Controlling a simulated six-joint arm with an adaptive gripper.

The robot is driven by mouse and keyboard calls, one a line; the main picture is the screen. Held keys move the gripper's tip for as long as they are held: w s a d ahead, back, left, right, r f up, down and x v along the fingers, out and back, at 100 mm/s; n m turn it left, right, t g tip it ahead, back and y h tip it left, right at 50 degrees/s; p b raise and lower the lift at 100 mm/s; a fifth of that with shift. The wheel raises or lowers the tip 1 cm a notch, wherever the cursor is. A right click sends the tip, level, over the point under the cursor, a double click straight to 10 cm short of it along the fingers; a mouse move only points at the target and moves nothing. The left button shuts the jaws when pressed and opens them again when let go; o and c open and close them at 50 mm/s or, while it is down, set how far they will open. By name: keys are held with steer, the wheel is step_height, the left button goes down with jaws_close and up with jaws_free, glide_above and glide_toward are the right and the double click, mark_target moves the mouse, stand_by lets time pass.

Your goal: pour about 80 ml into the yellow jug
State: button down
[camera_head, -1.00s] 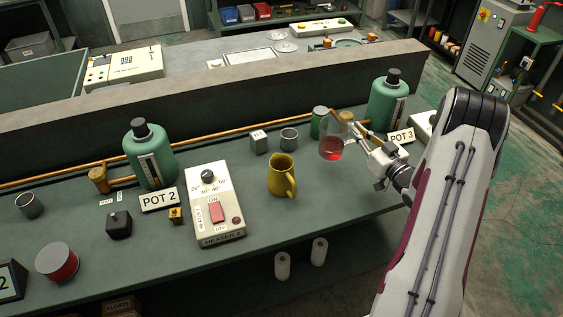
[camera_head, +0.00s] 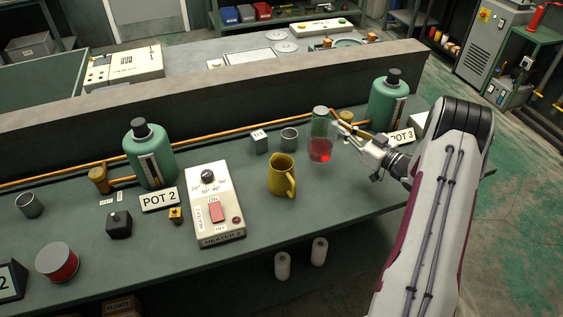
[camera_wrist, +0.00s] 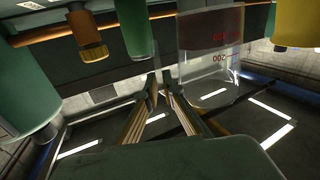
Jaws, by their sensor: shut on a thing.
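A clear glass beaker (camera_head: 321,149) with red liquid at its bottom is held by my gripper (camera_head: 338,126), left of the arm, above the green bench. It looks roughly upright. In the wrist view the beaker (camera_wrist: 212,60) has red markings and sits beside the shut fingers (camera_wrist: 165,88); the exact grip contact is not clear. The yellow jug (camera_head: 281,176) stands upright on the bench, to the lower left of the beaker and apart from it. Part of the jug (camera_wrist: 297,22) shows at the top right of the wrist view.
A grey metal cup (camera_head: 289,138) and a small grey block (camera_head: 258,143) stand behind the jug. A green can stands behind the beaker. A heater box (camera_head: 214,203) is left of the jug. Green pots (camera_head: 388,98) (camera_head: 150,155) stand at the back. The bench front right of the jug is clear.

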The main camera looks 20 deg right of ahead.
steer(key=s+a+r+n, duration=0.3)
steer(key=a+r+n, duration=0.6)
steer(key=n, duration=0.1)
steer(key=shift+r+h, duration=0.4)
stand_by(0.6)
steer(key=shift+s+a+f+n, duration=0.1)
steer(key=shift+s+a+n, duration=0.1)
steer(key=shift+a+n, duration=0.65)
steer(key=shift+s+a+r+n, duration=0.3)
steer(key=shift+a+r+n, duration=0.35)
steer(key=shift+a+n, duration=0.3)
stand_by(2.1)
steer(key=shift+d, duration=0.15)
